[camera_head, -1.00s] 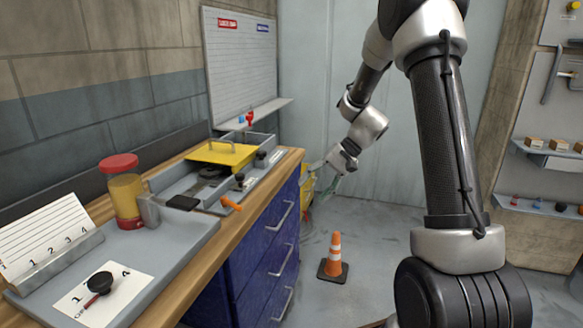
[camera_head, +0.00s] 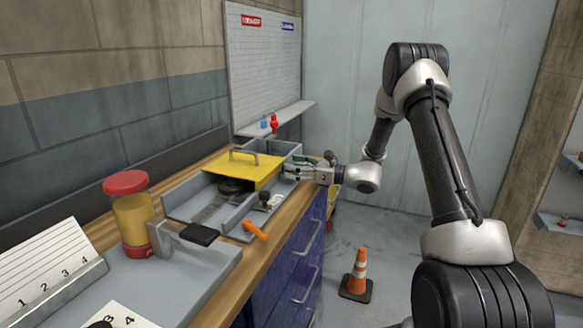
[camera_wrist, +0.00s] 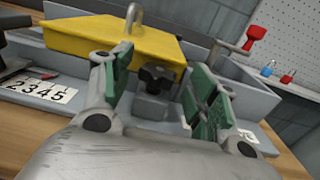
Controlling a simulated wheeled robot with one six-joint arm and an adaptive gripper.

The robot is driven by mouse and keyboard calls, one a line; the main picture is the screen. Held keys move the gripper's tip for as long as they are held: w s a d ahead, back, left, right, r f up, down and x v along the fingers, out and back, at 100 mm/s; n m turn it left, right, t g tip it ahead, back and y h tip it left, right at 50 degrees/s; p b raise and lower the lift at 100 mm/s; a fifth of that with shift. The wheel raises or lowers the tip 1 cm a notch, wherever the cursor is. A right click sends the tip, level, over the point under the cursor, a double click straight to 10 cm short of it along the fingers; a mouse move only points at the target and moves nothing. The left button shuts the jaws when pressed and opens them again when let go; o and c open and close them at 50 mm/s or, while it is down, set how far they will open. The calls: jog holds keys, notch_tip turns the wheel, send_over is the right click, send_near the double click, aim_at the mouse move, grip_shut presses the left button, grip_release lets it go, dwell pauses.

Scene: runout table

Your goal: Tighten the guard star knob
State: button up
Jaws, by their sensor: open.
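A black star knob (camera_wrist: 157,76) sits on a grey block beside the yellow guard (camera_wrist: 110,38) in the wrist view. My gripper (camera_wrist: 162,68) is open, with green pads on either side of the knob; I cannot tell whether they touch it. In the head view my gripper (camera_head: 289,172) reaches in from the right at the right end of the yellow guard (camera_head: 262,177), and its fingers hide the knob there. Another black knob (camera_head: 265,197) stands on the near side of the guard.
An orange lever (camera_head: 255,230) sticks out over the bench edge. A traffic cone (camera_head: 358,272) is on the floor. A red handle (camera_wrist: 255,35) rises beyond the guard.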

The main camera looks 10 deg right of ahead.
jog(key=shift+w+a, duration=0.4)
jog(key=shift+a, duration=0.1)
jog(key=shift+c, duration=0.2)
jog(key=c, duration=1)
jog(key=shift+o, duration=0.2)
jog(key=shift+s+a+m+t+h, duration=0.1)
jog(key=shift+m+t+h, duration=0.35)
jog(key=shift+t, duration=0.1)
jog(key=shift+s+a+m+t+h, duration=0.1)
jog(key=shift+m+t+h, duration=0.35)
jog(key=shift+t, duration=0.1)
jog(key=shift+m+t+h, duration=0.7)
jog(key=shift+h, duration=0.1)
